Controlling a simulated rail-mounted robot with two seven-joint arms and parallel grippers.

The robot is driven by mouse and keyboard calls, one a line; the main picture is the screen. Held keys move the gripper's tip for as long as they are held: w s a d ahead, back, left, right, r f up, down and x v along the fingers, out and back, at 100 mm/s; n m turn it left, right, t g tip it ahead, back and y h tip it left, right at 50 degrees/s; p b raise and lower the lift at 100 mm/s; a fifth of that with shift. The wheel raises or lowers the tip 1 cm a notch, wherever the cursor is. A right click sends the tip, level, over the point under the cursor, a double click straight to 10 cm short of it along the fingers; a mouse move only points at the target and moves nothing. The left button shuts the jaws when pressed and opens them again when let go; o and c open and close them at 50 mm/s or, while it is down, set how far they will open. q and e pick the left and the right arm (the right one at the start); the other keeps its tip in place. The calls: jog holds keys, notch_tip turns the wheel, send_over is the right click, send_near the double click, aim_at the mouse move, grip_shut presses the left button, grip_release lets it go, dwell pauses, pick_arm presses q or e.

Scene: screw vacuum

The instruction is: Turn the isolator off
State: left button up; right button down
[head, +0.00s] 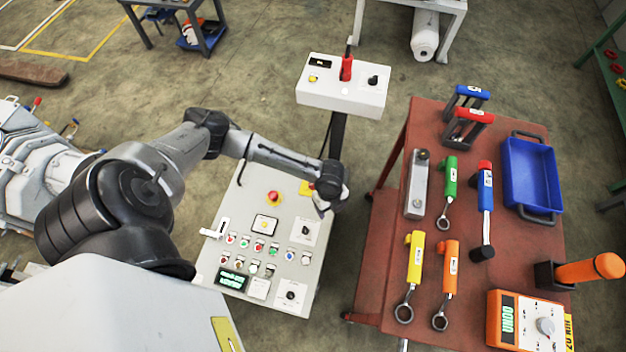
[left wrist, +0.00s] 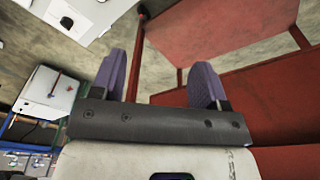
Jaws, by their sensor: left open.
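A grey control panel (head: 232,273) stands in the middle of the head view. It carries several coloured buttons, a red emergency button (head: 273,198), an upper black rotary switch (head: 306,231) and a lower black rotary switch (head: 291,295) on white plates. I cannot tell which control is the isolator. My left gripper (head: 323,208) is over the panel's upper right edge, mostly hidden by its own wrist. In the left wrist view its two purple fingers (left wrist: 158,82) are wide apart with nothing between them. My right gripper is not in view.
A white box (head: 330,97) with a red lever and a black knob stands on a post behind the panel. A red cart (head: 385,235) at the right holds wrenches, a blue tray (head: 530,175) and an orange meter (head: 522,322). A floor gap separates panel and cart.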

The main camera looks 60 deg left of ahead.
pick_arm(q)
jog(key=w+a+f+y+b, duration=0.15)
jog(key=a+f+b, duration=0.35)
jog(key=a, duration=0.5)
jog(key=w+a+f+b, duration=0.3)
jog(key=a+f+b, duration=0.1)
jog(key=a, duration=0.5)
notch_tip(320, 180, down, 13)
jog(key=b, duration=0.6)
jog(key=shift+s+f, duration=0.1)
jog(key=shift+s, duration=0.05)
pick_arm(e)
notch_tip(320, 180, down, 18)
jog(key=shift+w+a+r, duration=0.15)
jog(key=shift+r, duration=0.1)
pick_arm(q)
jog(key=shift+c, duration=0.2)
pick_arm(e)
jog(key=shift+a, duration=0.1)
pick_arm(q)
jog(key=c, duration=0.9)
